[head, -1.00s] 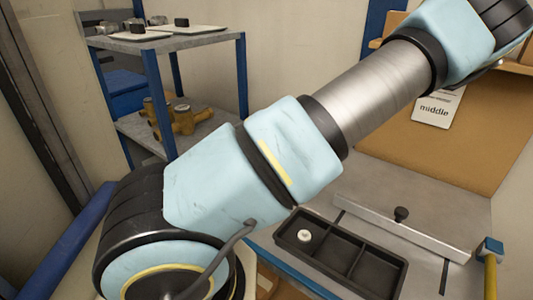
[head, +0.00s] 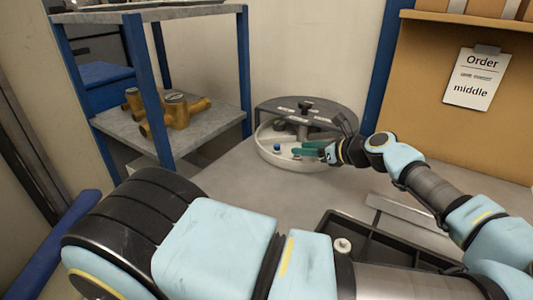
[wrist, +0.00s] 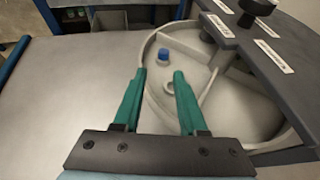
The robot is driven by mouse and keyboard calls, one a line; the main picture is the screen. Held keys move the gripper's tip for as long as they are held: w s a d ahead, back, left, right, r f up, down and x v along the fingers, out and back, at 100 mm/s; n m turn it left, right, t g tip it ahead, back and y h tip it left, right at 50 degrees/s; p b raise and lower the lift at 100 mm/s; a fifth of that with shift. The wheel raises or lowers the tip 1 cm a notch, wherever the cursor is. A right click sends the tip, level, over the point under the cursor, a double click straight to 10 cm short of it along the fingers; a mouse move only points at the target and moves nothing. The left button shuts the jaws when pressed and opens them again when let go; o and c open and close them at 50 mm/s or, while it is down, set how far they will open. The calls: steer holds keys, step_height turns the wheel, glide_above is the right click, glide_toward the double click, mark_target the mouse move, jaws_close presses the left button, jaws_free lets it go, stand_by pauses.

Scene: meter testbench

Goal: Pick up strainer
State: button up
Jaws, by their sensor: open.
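A round white tray (head: 268,156) with compartments stands on the bench, its back half under a dark labelled cover (head: 345,117). In the wrist view, a small blue-topped piece (wrist: 162,55) sits in one compartment beyond my left finger. A small pale, ring-like piece (wrist: 163,83) shows between my fingers. I cannot tell which piece is the strainer. My gripper (wrist: 159,76) is open, its two teal fingers over the open front part of the tray with nothing held. In the head view my gripper (head: 308,150) reaches into the tray from the right.
A black divided bin (head: 375,240) with a small white round part (head: 342,246) is at the front of the bench. A metal rail (head: 400,212) lies behind it. A shelf (head: 190,135) with brass meter bodies stands left. An order sheet (head: 473,78) reads "middle". Bare bench lies left of the tray.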

mark_target(278, 145)
steer(key=shift+w+f, duration=0.25)
steer(key=shift+w, duration=0.05)
steer(key=p+x, duration=0.1)
steer(key=x, duration=0.3)
steer(key=shift+w+a+r+p, duration=0.1)
steer(key=shift+w+a+p, duration=0.2)
steer(key=shift+p, duration=0.1)
steer(key=shift+p+x, duration=1.4)
steer(key=shift+x, duration=1.2)
steer(key=shift+w, duration=0.4)
jaws_close()
